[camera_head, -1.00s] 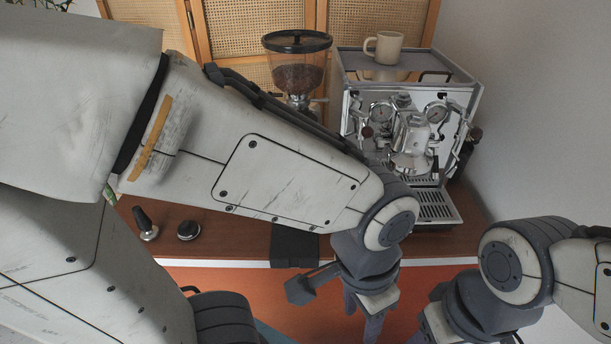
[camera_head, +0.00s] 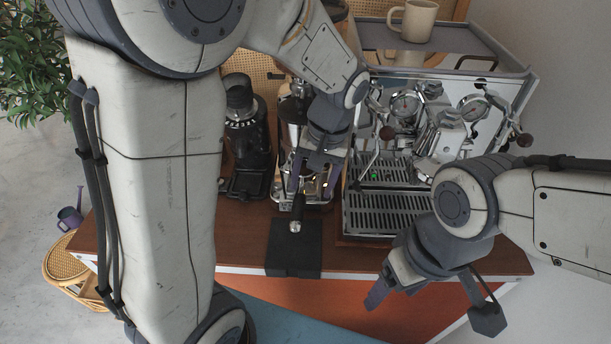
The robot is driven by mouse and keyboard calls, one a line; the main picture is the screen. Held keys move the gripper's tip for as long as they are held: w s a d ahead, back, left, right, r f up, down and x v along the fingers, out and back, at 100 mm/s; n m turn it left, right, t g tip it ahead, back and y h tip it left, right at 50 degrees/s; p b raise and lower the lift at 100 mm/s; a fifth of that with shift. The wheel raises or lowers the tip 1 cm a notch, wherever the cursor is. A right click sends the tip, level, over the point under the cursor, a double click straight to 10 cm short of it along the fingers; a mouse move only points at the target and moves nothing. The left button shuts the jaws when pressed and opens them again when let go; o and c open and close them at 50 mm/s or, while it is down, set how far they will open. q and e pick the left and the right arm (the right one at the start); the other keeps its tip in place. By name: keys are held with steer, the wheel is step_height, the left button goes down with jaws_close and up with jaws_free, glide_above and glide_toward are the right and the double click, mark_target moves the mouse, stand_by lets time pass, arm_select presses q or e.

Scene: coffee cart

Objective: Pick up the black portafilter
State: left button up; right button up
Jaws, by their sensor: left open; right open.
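The black portafilter (camera_head: 297,211) sits at the front of the coffee grinder (camera_head: 289,135), its dark handle pointing toward the counter's front edge and ending in a silver tip. Its head is largely hidden by my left gripper. My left gripper (camera_head: 315,178) is open, fingers pointing down, just above and behind the handle at the grinder's front. Whether a finger touches the portafilter cannot be told. My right gripper (camera_head: 430,305) is open and empty, in front of the counter's front edge, below the espresso machine.
The espresso machine (camera_head: 385,170) stands right of the grinder, with a beige mug (camera_head: 414,20) on top. A second black grinder (camera_head: 245,140) stands to the left. A black mat (camera_head: 293,262) lies at the counter's (camera_head: 350,254) front edge. My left arm hides the counter's left part.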

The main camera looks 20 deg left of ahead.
arm_select(q)
steer(key=n, duration=0.1)
glide_above(299, 208)
steer(key=d, duration=0.1)
step_height(299, 208, down, 5)
steer(key=shift+w+r, duration=0.15)
steer(key=shift+r, duration=0.05)
steer(key=shift+a+f+p, duration=0.15)
steer(key=shift+f+p, duration=0.15)
steer(key=shift+f, duration=0.75)
steer(key=shift+a+f+p, duration=0.2)
steer(key=shift+f+p, duration=0.15)
steer(key=shift+f, duration=0.7)
steer(key=shift+a+f+p, duration=0.15)
steer(key=shift+f+p, duration=0.15)
steer(key=shift+f, duration=0.75)
jaws_close()
steer(key=shift+r, duration=0.1)
